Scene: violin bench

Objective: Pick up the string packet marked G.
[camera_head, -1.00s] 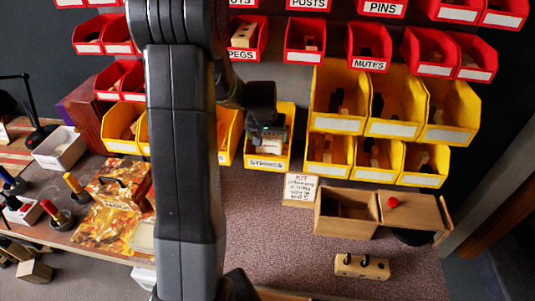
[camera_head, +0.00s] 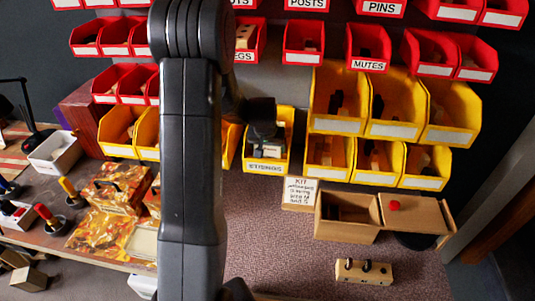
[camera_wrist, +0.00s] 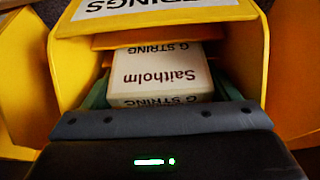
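The packet marked G (camera_wrist: 160,75) is a pale box reading "Saitholm" and "G STRING", upside down in the wrist view. It is at the yellow strings bin (camera_wrist: 263,45), whose front carries a white "STRINGS" label. My gripper (camera_wrist: 165,95) has a greenish finger on each side of the packet, very close to its sides. Whether the fingers press on it is not clear. In the head view, my gripper (camera_head: 265,130) is at the mouth of the strings bin (camera_head: 265,167), with pale packets (camera_head: 271,147) below it. Their markings are unreadable there.
Yellow bins (camera_head: 395,129) stand to the right, red bins (camera_head: 370,62) above. A kit card (camera_head: 299,192), an open wooden box (camera_head: 345,230) and a small wooden block (camera_head: 364,271) are on the bench. My arm hides the middle left.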

